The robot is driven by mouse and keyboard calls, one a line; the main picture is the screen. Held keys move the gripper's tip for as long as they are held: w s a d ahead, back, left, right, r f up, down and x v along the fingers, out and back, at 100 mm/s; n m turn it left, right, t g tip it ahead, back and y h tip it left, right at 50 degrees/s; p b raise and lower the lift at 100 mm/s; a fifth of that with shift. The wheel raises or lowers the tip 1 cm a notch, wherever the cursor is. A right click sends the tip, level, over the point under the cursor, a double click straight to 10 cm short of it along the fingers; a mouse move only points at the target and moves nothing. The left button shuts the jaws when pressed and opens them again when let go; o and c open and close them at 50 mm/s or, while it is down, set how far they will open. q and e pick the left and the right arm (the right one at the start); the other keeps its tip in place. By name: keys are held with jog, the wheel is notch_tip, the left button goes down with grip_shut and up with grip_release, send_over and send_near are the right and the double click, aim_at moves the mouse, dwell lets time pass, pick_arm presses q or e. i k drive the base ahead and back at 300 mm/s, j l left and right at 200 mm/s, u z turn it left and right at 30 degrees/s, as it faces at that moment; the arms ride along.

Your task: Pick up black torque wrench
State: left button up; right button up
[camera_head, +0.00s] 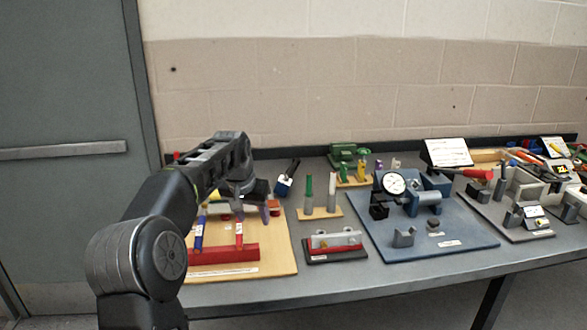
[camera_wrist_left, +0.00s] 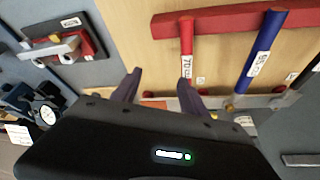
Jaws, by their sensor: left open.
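My left gripper (camera_head: 251,208) hangs open over the wooden board (camera_head: 283,262) at the table's left end; its two fingers also show in the left wrist view (camera_wrist_left: 160,84), with nothing between them. A red-handled tool (camera_wrist_left: 186,50) with a white label lies beside the right finger, and a blue-handled one (camera_wrist_left: 262,50) lies farther right. At the right edge of the wrist view a dark, labelled handle (camera_wrist_left: 308,72) is partly cut off; it may be the black torque wrench. In the head view my arm hides that part of the board. My right gripper is out of view.
A red block (camera_head: 225,254) runs along the board's front. Right of the board stand a dark tray with a red-and-grey fixture (camera_head: 335,243) and a small wooden stand (camera_head: 320,212). A blue plate (camera_head: 440,237) carries a dial gauge (camera_head: 394,182). A wall is behind.

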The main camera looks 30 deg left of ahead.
aim_at(281, 188)
jog(key=i+j, duration=0.15)
jog(key=i, duration=0.2)
jog(key=i+j, duration=0.2)
jog(key=i, duration=0.15)
jog(key=i+j, duration=0.15)
jog(key=i, duration=0.25)
